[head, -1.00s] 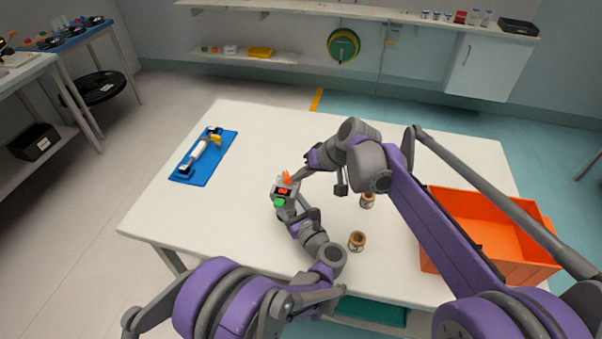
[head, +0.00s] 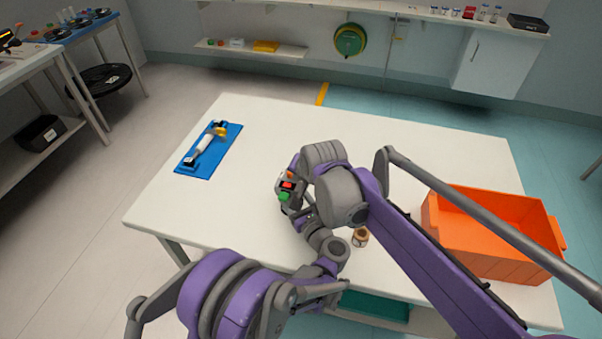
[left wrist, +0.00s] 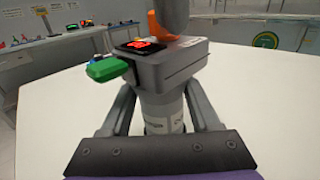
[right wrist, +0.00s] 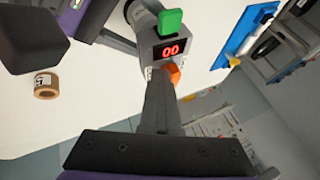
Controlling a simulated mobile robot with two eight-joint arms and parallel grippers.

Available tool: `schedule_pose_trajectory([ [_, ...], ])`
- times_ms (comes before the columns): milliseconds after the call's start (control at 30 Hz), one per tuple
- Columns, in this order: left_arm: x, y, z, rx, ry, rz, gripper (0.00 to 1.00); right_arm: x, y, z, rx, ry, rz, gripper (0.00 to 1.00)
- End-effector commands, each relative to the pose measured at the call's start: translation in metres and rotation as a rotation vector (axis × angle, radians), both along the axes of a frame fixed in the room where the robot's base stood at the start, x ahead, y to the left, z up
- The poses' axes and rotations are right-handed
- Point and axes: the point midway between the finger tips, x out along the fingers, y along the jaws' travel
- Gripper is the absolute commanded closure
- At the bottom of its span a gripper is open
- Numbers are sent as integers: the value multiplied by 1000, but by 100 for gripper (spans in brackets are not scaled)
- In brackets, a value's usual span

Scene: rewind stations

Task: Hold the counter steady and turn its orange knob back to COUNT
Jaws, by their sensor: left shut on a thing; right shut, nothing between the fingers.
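The counter (head: 287,187) is a grey device with a red lit display, a green button and an orange knob (right wrist: 174,73). It is upright above the table. In the right wrist view its display (right wrist: 170,50) reads 00. My left gripper (left wrist: 160,108) is shut around the counter's grey stem, below its head. My right gripper (right wrist: 160,85) is shut and empty, with its fingertips right beside the orange knob; I cannot tell whether they touch it. In the left wrist view, a dark grey finger stands over the knob (left wrist: 155,28). The knob's pointer and markings are not readable.
A blue tray (head: 226,150) with a white and yellow tool lies at the table's left. An orange crate (head: 480,262) stands at the right. A small brown roll (head: 360,237) stands near the front, close to my arms. The back middle of the table (head: 300,120) is clear.

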Motion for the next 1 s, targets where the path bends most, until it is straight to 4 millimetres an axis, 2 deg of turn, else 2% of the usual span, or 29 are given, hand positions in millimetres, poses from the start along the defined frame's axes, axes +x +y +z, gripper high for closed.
schedule_pose_trajectory([
  [267,0,-1,0,0,0,-1,100,-3,8,0,2,-3,-152,100],
  [1000,0,-1,0,1,0,-3,100,-4,22,1,4,-3,-156,100],
])
